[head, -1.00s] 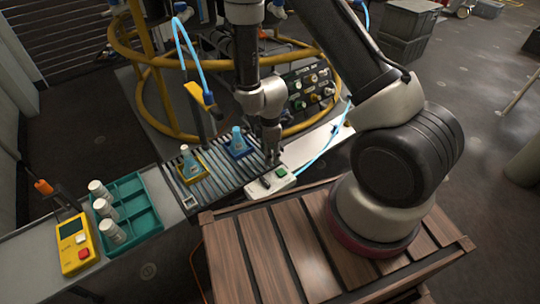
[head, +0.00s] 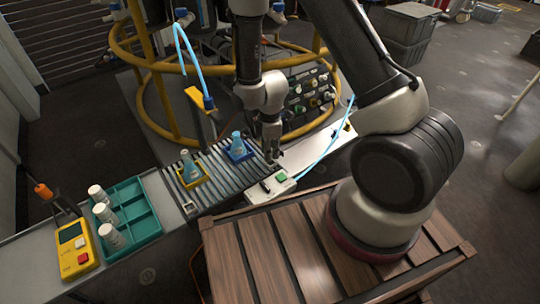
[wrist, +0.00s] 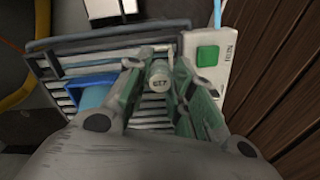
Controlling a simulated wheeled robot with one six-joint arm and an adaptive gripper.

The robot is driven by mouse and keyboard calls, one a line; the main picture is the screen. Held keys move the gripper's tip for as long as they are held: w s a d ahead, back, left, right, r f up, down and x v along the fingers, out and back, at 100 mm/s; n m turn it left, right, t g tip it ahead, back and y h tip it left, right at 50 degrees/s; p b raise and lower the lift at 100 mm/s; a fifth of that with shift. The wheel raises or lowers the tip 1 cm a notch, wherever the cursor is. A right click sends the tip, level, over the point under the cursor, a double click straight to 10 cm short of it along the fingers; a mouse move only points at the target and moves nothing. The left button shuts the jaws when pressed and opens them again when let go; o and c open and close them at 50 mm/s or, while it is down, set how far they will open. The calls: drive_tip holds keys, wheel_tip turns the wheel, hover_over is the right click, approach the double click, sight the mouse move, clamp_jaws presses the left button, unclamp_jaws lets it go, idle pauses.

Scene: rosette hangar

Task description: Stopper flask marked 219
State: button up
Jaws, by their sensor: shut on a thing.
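My gripper (head: 271,153) is at the right end of the slatted conveyor, beside the white switch box. In the wrist view, my gripper (wrist: 163,100) is shut on a small pale stopper (wrist: 159,77) between its green-tinted fingers. Its end bears a dark mark that I cannot read surely. A pale blue flask (head: 190,168) stands upright in a yellow holder (head: 194,183) on the conveyor. Another pale blue flask (head: 237,144) stands in a blue holder (head: 240,156), nearer my gripper. This blue holder (wrist: 72,85) also shows left of my fingers in the wrist view. I cannot read the flasks' marks.
The conveyor (head: 218,176) runs along a grey bench. A white box (head: 272,188) with a green button stands at its right. A teal tray (head: 142,217) with three white cylinders and a yellow instrument (head: 77,247) lie left. A yellow ring frame (head: 150,62) stands behind.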

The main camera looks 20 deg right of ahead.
drive_tip(key=r, duration=0.6)
drive_tip(key=shift+a, duration=0.25)
drive_tip(key=w+a+r, duration=0.3)
drive_tip(key=w+a, duration=0.5)
drive_tip(key=a, duration=0.1)
drive_tip(key=shift+w, duration=0.35)
drive_tip(key=shift+f, duration=0.4)
drive_tip(key=shift+f, duration=0.95)
drive_tip(key=shift+f, duration=0.45)
idle(0.3)
drive_tip(key=o, duration=0.9)
drive_tip(key=shift+c, duration=0.2)
